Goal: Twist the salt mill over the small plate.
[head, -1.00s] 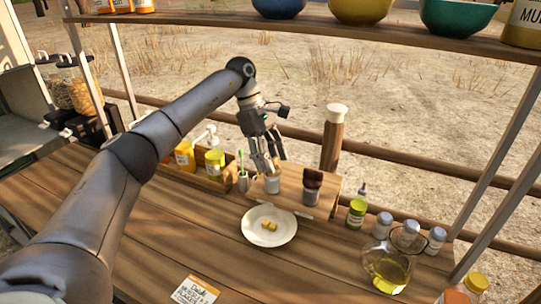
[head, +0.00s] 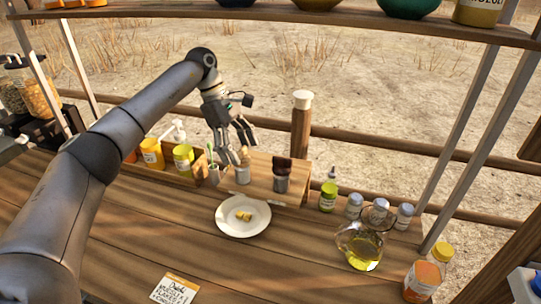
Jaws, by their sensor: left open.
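My left gripper (head: 237,150) is open and points down, left of the mill and behind the plate. My right gripper is not in view.
A green-labelled bottle (head: 328,197), capped jars and an oil jug (head: 359,246) stand to the right. A card (head: 173,290) lies in front. A shelf (head: 200,14) crosses overhead. The front counter is mostly clear.

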